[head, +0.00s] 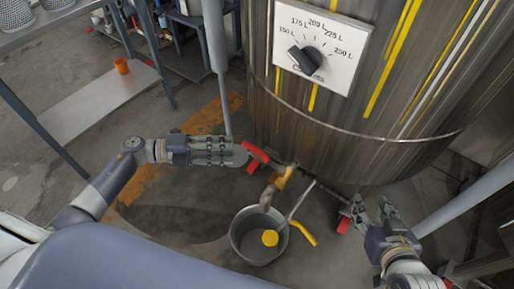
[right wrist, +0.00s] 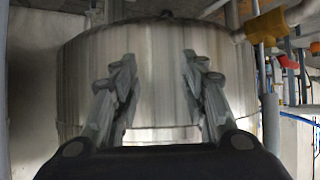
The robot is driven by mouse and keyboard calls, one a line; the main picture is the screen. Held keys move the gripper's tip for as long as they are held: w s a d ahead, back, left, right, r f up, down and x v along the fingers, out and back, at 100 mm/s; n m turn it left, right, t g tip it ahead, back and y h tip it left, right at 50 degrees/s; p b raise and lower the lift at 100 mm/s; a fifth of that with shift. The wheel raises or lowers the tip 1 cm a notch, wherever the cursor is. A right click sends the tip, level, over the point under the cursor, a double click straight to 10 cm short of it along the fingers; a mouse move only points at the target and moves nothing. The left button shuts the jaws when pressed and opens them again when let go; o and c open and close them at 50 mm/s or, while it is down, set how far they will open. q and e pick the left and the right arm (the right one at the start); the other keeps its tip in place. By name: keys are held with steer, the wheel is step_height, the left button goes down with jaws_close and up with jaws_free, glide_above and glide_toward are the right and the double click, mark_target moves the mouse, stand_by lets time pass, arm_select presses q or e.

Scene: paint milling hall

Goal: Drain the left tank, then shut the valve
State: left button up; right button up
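A grey bucket (head: 239,243) stands under the outlet, with a yellow round patch inside. My right gripper (head: 373,208) is open and empty, close to another red handle (head: 344,225); its spread fingers also show in the right wrist view (right wrist: 158,85).
A grey-legged table (head: 100,103) with an orange cup (head: 121,66) stands at upper left. A yellow bar (head: 303,233) is at the bucket's right side. A dark patch (head: 170,222) marks the floor left of the bucket. The right wrist view shows a yellow fitting (right wrist: 268,24) on piping.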

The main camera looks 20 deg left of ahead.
mark_target(255, 147)
arm_select(q)
steer(key=b+x, duration=0.1)
steer(key=x, duration=0.8)
steer(key=shift+w, duration=0.1)
arm_select(e)
steer(key=w+r+t, duration=0.1)
steer(key=w+a+r+t, duration=0.1)
steer(key=r, duration=0.1)
steer(key=w+r, duration=0.1)
steer(key=shift+a+r+t+y, duration=0.2)
steer(key=shift+a+t+y, duration=0.05)
steer(key=shift+t+y, duration=0.15)
arm_select(q)
jaws_close()
